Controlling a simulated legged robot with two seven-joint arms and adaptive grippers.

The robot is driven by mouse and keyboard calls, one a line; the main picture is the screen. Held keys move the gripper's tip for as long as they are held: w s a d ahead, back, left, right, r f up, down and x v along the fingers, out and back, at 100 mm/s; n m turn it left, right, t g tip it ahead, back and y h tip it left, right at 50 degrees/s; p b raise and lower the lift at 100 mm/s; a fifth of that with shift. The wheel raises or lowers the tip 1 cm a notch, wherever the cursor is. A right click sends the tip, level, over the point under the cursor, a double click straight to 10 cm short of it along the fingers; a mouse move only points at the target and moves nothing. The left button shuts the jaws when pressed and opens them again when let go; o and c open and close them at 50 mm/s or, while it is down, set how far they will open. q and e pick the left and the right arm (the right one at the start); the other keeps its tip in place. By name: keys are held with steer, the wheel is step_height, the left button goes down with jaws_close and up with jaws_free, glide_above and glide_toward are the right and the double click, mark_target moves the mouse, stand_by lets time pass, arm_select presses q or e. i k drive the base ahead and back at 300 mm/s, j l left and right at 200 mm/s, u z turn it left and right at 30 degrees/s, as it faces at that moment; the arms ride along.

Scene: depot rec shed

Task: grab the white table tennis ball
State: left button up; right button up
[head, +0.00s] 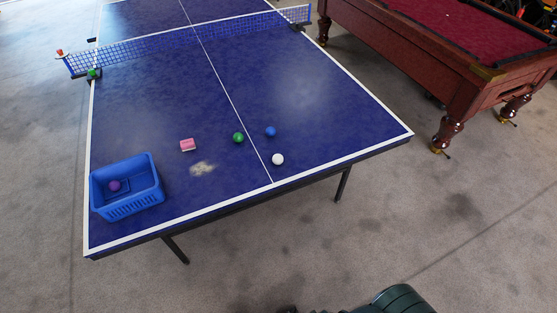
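The white table tennis ball (278,159) rests on the blue table tennis table (330,135), close to its near edge and just right of the white centre line. A blue ball (271,131) lies just behind it, and a green ball (238,137) lies to its left across the line. Nothing covers the white ball. Neither of my grippers can be made out in the head view; only dark rounded parts show at the bottom edge.
A blue basket (127,205) holding a purple ball (115,186) stands at the table's near left corner. The net (190,42) crosses the table farther back. A pool table (458,85) stands at right. Grey floor is clear in front.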

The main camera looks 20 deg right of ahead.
mark_target(277, 159)
steer(key=z, duration=0.4)
steer(key=i+l+z, duration=0.15)
steer(key=z, duration=0.25)
steer(key=i+z, duration=0.3)
steer(key=z, duration=0.15)
steer(key=i+z, duration=0.25)
steer(key=z, duration=0.15)
